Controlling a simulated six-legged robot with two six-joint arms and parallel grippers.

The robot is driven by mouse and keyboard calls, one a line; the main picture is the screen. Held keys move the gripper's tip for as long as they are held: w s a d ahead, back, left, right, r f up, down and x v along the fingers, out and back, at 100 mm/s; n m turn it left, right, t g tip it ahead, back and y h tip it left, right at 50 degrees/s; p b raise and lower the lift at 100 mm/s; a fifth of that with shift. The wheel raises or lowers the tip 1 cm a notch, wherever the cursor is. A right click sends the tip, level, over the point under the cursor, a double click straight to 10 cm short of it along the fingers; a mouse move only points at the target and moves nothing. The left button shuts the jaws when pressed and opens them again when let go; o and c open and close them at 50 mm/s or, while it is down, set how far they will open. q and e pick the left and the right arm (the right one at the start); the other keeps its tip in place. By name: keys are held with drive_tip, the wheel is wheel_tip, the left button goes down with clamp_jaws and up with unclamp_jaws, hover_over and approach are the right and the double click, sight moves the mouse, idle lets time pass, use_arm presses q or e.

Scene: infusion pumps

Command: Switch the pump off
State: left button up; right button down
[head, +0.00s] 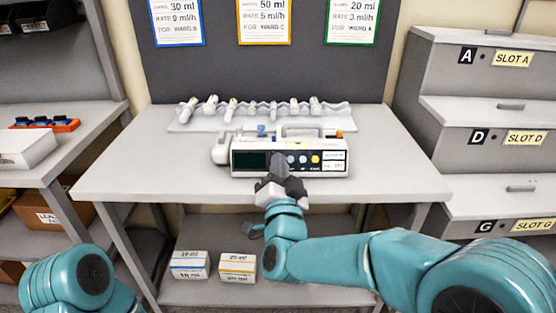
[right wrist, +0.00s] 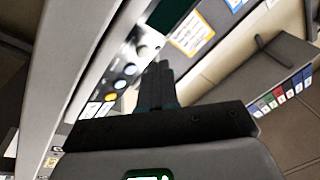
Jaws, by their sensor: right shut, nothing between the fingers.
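The white pump (head: 222,150) stands on the grey table in the head view, with a dark screen (head: 251,160) and a row of round buttons (head: 303,160) on its front. The screen looks dark green; I cannot read anything on it. My right gripper (head: 279,160) is shut and empty, its tip in front of the panel between the screen and the buttons. In the right wrist view the shut fingers (right wrist: 158,78) point towards the panel, beside the buttons (right wrist: 123,76). I cannot tell whether the tip touches. My left gripper is not in view; only the left arm shows.
Several syringes lie in a wavy rack (head: 258,116) behind the pump. Two boxes (head: 189,265) stand on the shelf below. Cards hang on the dark board (head: 309,60). Slotted shelves (head: 480,150) stand at the right. The table (head: 125,170) is clear left and right of the pump.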

drive_tip(key=s, duration=0.1)
drive_tip(key=s+r, duration=0.1)
drive_tip(key=s, duration=0.1)
drive_tip(key=s+r, duration=0.1)
drive_tip(key=shift+s+b, duration=0.3)
drive_tip(key=shift+b, duration=0.05)
idle(0.8)
